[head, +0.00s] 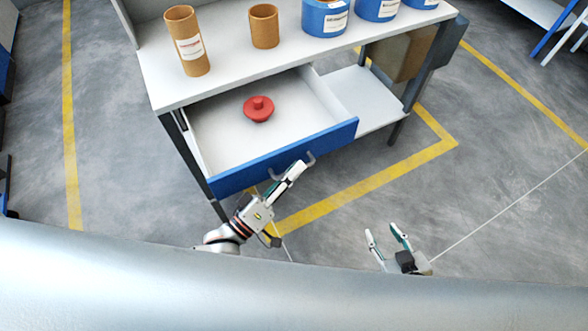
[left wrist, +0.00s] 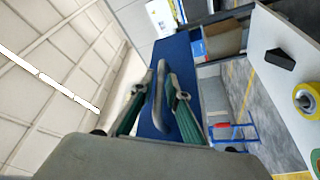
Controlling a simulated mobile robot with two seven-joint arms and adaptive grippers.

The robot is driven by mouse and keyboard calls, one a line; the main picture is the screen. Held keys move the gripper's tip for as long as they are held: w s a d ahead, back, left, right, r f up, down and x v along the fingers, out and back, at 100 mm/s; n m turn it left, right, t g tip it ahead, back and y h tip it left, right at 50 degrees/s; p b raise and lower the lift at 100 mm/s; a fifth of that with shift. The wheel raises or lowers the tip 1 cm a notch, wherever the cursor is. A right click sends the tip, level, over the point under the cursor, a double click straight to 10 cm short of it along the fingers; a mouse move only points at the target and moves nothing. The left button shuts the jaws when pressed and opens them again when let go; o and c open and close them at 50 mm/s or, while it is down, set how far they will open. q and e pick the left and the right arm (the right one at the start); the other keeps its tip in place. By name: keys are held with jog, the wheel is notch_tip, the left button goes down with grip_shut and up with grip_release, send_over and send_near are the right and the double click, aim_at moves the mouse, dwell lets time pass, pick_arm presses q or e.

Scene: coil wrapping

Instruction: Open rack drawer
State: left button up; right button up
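The rack drawer (head: 285,158) has a blue front and a pale inside, and stands pulled out from under the white worktop. A red knobbed piece (head: 258,108) lies in it. My left gripper (head: 299,168) is at the drawer's front, its fingers close together on the grey handle (head: 311,159). In the left wrist view the handle (left wrist: 161,90) lies between the two fingers (left wrist: 161,92), with the blue drawer front (left wrist: 178,60) behind it. My right gripper (head: 383,230) is open and empty over the floor, apart from the rack.
Brown tubes (head: 187,42) and several blue containers (head: 325,17) stand on the worktop (head: 225,75). A lower shelf (head: 362,100) is right of the drawer. The left wrist view shows a white surface (left wrist: 275,85) with a yellow roll (left wrist: 307,99).

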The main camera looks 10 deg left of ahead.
pick_arm(q)
jog(key=v, duration=1.2)
jog(key=shift+d+f, duration=0.1)
jog(key=shift+d, duration=0.05)
jog(key=a+f+m+g+y, duration=0.5)
jog(key=a+f+m+y, duration=0.3)
jog(key=f+y, duration=0.1)
jog(key=shift+s+a+f+m, duration=0.2)
jog(key=shift+a+f+m, duration=0.1)
jog(key=shift+f, duration=0.15)
